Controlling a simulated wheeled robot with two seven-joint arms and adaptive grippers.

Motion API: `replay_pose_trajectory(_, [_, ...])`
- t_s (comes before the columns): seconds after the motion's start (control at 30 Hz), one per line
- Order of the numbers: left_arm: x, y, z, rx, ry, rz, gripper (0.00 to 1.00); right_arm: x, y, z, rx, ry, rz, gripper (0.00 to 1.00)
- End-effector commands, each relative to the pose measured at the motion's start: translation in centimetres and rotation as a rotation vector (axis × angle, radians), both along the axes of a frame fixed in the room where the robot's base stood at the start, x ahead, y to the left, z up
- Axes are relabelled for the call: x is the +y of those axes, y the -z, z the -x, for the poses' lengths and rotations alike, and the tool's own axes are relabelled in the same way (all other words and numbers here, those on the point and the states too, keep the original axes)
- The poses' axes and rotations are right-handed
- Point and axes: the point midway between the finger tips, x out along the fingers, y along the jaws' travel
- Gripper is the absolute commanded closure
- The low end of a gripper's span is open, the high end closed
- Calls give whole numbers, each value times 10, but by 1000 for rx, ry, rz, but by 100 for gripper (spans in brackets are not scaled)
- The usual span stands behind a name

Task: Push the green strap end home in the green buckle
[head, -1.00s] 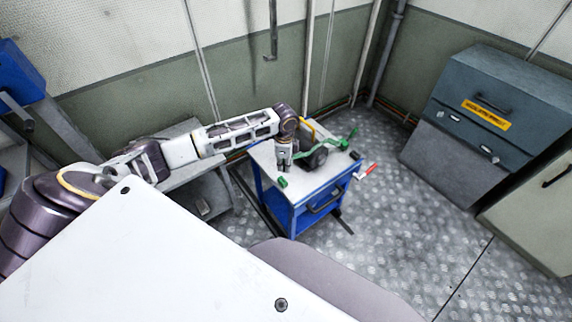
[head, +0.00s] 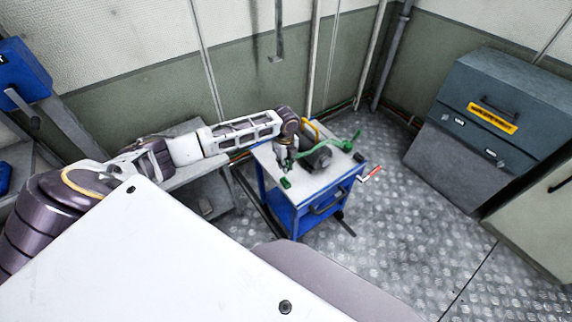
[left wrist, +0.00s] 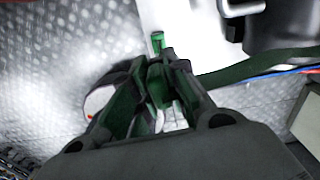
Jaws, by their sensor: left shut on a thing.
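My left gripper (head: 287,168) is over the near left part of the blue cart's white top. Its fingers (left wrist: 152,82) are closed in the left wrist view, with green strap material between them. The green strap (left wrist: 255,68) runs from the right edge to the fingers. In the head view the strap (head: 336,147) passes over a dark grey machine. A small green buckle (head: 286,183) sits near the top's front left corner. It appears as a green block (left wrist: 157,41) just beyond the fingertips in the wrist view. The fingers hide the strap end. My right gripper is not in view.
The dark machine (head: 320,158) stands on the white top (head: 310,186), right of the gripper. A yellow handle (head: 311,128) is behind it, and a red-handled item (head: 371,172) sticks out at right. A grey cabinet (head: 490,110) stands at right; floor between is open.

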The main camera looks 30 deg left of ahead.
Motion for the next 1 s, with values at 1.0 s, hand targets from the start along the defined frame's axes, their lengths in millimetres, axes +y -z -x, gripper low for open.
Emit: replay_pose_trajectory(1.0, [1,0,-1,-1,66,-1,100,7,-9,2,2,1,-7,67])
